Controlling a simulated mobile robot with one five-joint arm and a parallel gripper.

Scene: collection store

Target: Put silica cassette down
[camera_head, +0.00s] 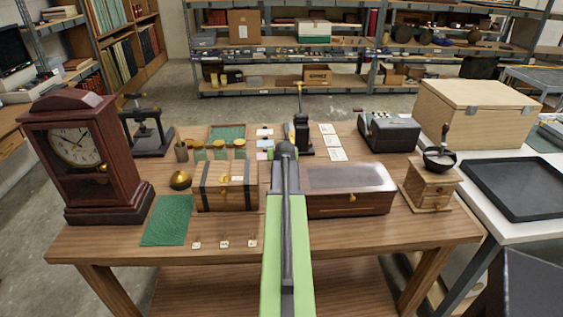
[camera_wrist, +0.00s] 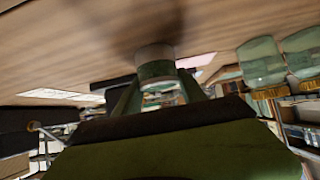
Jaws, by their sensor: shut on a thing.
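In the wrist view my gripper (camera_wrist: 157,88) is shut on a small round piece with a pale rim and a green band, which I take to be the silica cassette (camera_wrist: 155,69). It is held between the fingertips close to the wooden tabletop (camera_wrist: 75,52); I cannot tell whether it touches. In the head view my arm reaches over the middle of the table (camera_head: 185,239), and it hides the gripper tips and the cassette.
Green jars with gold lids (camera_wrist: 262,64) stand near the gripper. White cards (camera_head: 331,141) lie right of the arm. A striped chest (camera_head: 210,198) and a glass-topped box (camera_head: 350,205) flank it. A clock (camera_head: 80,150) stands left. Bare wood shows along the front.

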